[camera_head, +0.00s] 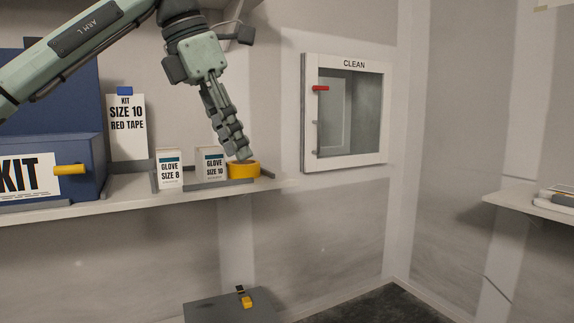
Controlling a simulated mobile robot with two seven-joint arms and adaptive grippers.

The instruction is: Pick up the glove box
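Two white glove boxes with teal bands stand upright on the shelf. One is marked GLOVE SIZE 8 (170,172); the other, marked GLOVE SIZE 10 (211,165), stands to its right. My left gripper (242,154) points down, to the right of the size 10 box, with its fingertips at the upper edge of a yellow roll (243,170). I cannot tell whether it touches the roll. Its fingers overlap in this view, so their opening is unclear. Neither box is in the gripper. My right gripper is out of view.
A card (126,122) reads KIT SIZE 10 RED TAPE. A blue kit box (92,150) with a yellow handle stands at left on the shelf (130,196). A CLEAN wall hatch (374,115) with a red handle is at right. A grey case (212,311) is below.

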